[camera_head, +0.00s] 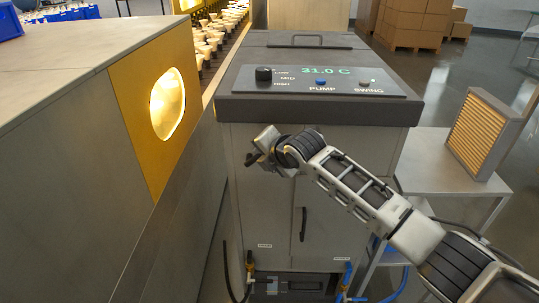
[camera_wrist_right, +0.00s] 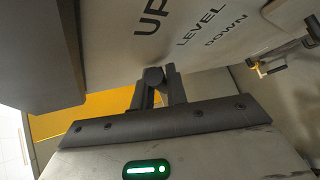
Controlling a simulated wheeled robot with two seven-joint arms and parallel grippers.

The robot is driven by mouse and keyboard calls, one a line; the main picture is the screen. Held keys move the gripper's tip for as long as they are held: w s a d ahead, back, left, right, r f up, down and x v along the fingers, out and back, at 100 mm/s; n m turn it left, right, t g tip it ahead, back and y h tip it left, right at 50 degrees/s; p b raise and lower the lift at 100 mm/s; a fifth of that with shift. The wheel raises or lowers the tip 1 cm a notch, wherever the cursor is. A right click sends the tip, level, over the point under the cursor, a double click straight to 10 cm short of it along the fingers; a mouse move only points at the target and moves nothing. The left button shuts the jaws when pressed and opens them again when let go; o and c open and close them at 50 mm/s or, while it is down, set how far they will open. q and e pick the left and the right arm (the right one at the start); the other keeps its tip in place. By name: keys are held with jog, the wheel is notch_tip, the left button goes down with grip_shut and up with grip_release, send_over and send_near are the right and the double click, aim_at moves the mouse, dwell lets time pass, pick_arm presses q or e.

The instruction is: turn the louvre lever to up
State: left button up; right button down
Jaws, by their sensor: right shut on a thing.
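The louvre lever (camera_wrist_right: 153,76) shows in the right wrist view as a dark round knob between the fingers. It sits by a grey panel lettered UP (camera_wrist_right: 151,17), LEVEL (camera_wrist_right: 201,26) and DOWN (camera_wrist_right: 226,33). My right gripper (camera_wrist_right: 157,88) is shut on the lever, and the fingers hide part of it. Which label the lever points to, I cannot tell. In the head view my right gripper (camera_head: 255,157) is at the upper left front of the grey cooler cabinet (camera_head: 262,218); the lever cannot be made out there. My left gripper is not in view.
A grey housing with a yellow panel (camera_head: 135,90) and glowing window (camera_head: 167,103) stands close on the left. The cabinet's control panel (camera_head: 330,80) reads 31.0 C. A slatted filter (camera_head: 483,133) stands on a side table (camera_head: 440,165). Hoses (camera_head: 398,288) run low in front.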

jog(key=c, duration=1.4)
grip_release()
jog(key=shift+a, duration=0.1)
jog(key=v, duration=1.6)
jog(key=shift+f, duration=0.1)
